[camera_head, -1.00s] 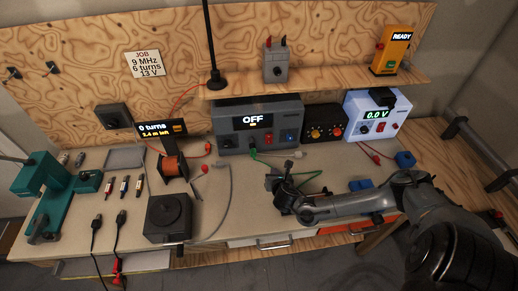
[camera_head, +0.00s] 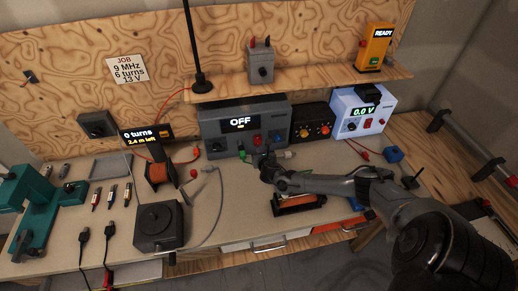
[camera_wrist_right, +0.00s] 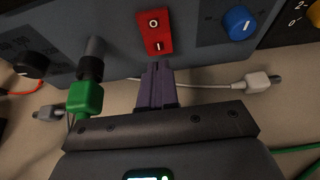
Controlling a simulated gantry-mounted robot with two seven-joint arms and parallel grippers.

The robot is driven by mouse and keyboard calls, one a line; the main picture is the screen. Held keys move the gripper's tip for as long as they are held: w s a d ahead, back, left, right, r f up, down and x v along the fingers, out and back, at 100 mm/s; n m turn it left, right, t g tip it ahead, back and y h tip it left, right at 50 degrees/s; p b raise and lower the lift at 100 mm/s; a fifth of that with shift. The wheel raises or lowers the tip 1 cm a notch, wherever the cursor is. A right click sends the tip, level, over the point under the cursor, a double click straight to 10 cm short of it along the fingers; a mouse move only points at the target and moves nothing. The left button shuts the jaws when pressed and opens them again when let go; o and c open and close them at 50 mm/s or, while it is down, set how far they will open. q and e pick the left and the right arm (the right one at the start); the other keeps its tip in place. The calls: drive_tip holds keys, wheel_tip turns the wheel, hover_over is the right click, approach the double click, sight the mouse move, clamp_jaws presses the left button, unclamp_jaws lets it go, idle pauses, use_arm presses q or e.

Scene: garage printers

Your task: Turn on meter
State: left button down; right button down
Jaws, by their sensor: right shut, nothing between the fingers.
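The meter, a grey box (camera_head: 215,126) with a lit display reading OFF, stands at the back of the bench. Its red rocker switch (camera_head: 257,139), marked O and I, shows large in the right wrist view (camera_wrist_right: 154,32). My right gripper (camera_head: 266,160) is at the meter's front, low down. In the wrist view its dark fingers (camera_wrist_right: 157,68) are shut and empty, with their tips just below the switch's I end. I cannot tell whether they touch it. My left gripper is not in view.
A green plug (camera_wrist_right: 85,100) sits left of the fingers, close to the gripper body. A blue knob (camera_wrist_right: 239,22) and a white cable plug (camera_wrist_right: 258,82) are to the right. A black box with knobs (camera_head: 313,123) and a white supply (camera_head: 350,110) stand beside the meter.

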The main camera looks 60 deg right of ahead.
sight(258, 141)
drive_tip(key=shift+w+d+f, duration=0.15)
drive_tip(key=shift+w+d, duration=0.7)
